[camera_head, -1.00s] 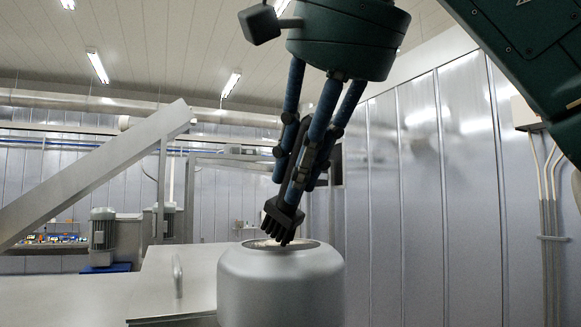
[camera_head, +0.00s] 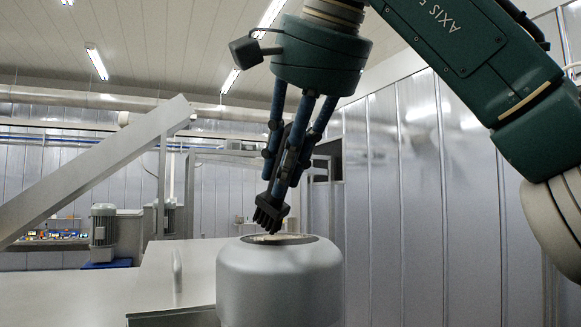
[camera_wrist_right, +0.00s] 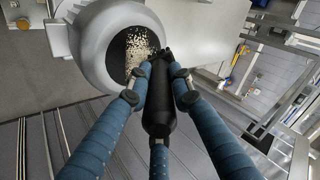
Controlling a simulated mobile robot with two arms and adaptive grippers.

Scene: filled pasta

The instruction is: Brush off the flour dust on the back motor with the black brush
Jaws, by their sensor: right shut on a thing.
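The back motor (camera_head: 280,285) is a large grey metal cylinder with a dark round recess on top. In the right wrist view the motor (camera_wrist_right: 95,45) shows pale flour dust (camera_wrist_right: 136,52) in its recess. My right gripper (camera_head: 280,182) is shut on the black brush (camera_head: 270,212), which tilts down with its bristles at or just above the recess rim. In the right wrist view the brush (camera_wrist_right: 158,112) lies between the blue fingers, its head beside the dust. Whether the bristles touch the motor, I cannot tell. My left gripper is not in view.
A flat metal machine top with a handle (camera_head: 177,270) lies left of the motor. A slanted metal beam (camera_head: 95,172) rises behind it. A smaller grey motor (camera_head: 103,232) stands farther back at left. A panelled metal wall (camera_head: 420,210) runs along the right.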

